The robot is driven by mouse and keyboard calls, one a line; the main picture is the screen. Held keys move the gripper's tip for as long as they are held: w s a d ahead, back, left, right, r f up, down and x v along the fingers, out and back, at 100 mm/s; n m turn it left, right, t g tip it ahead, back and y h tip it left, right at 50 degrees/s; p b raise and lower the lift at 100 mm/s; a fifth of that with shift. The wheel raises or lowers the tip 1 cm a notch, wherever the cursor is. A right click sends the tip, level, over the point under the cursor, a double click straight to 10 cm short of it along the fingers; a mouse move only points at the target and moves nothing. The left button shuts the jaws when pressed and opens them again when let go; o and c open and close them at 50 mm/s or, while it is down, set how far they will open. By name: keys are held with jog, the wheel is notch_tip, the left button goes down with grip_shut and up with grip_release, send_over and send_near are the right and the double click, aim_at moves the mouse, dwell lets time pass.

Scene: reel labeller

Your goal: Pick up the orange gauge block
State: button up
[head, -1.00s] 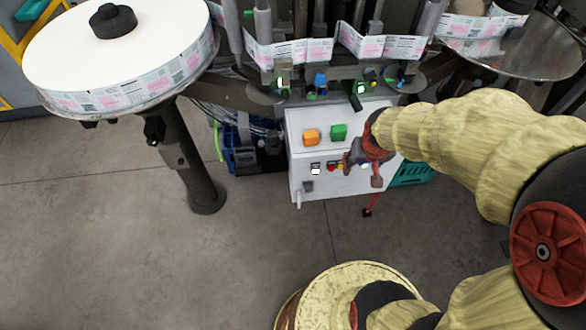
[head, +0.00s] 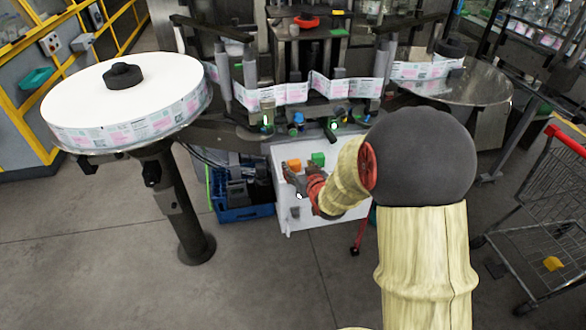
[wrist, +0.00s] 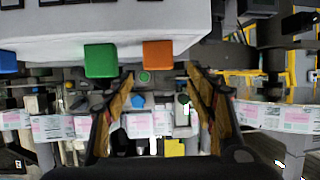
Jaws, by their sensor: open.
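The orange gauge block (head: 294,166) sits on the white cabinet's top, near its front edge, left of a green block (head: 318,159). In the wrist view, which looks upside down, the orange block (wrist: 158,53) lies between the lines of the two fingers, beyond their tips. The green block (wrist: 100,60) is to its left there, and a blue block (wrist: 8,62) is at the left edge. My gripper (wrist: 163,82) is open and empty. In the head view, my gripper (head: 292,180) is just in front of and below the orange block, apparently apart from it.
The white cabinet (head: 283,212) stands under the labelling machine. A label reel (head: 90,105) on a dark post stands left, a blue crate (head: 245,213) beside the cabinet, and a shopping trolley (head: 545,235) right. A label strip (head: 335,88) runs above the blocks. The left floor is clear.

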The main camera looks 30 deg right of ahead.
aim_at(295, 163)
jog(key=x, duration=0.2)
jog(key=b+x, duration=0.1)
jog(key=x, duration=0.2)
jog(key=shift+d+f+b, duration=0.1)
jog(key=shift+f+b, duration=0.2)
jog(key=shift+f, duration=0.1)
jog(key=shift+w+d, duration=0.1)
jog(key=shift+w, duration=0.3)
jog(key=shift+c, duration=1.2)
jog(key=c, duration=1)
